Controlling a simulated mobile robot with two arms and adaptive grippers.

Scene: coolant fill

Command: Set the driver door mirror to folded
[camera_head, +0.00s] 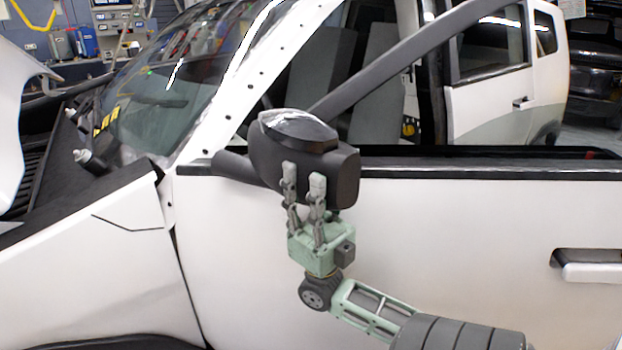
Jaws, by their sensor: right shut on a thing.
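The driver door mirror (262,160) is a dark grey housing with a lighter cap on top. It sits at the front corner of the white car door (430,230), below the windscreen pillar, and sticks out from the door. My right gripper (304,175) comes up from below, with its fingers against the near face of the mirror housing. It is shut on the mirror. The far side of the housing and any finger behind it are hidden. My left gripper is not in view.
The door handle (588,264) is at the right. The raised hood (12,110) and open engine bay are at the left. Another white vehicle (500,110) shows behind, and a workbench with tools stands at the back left.

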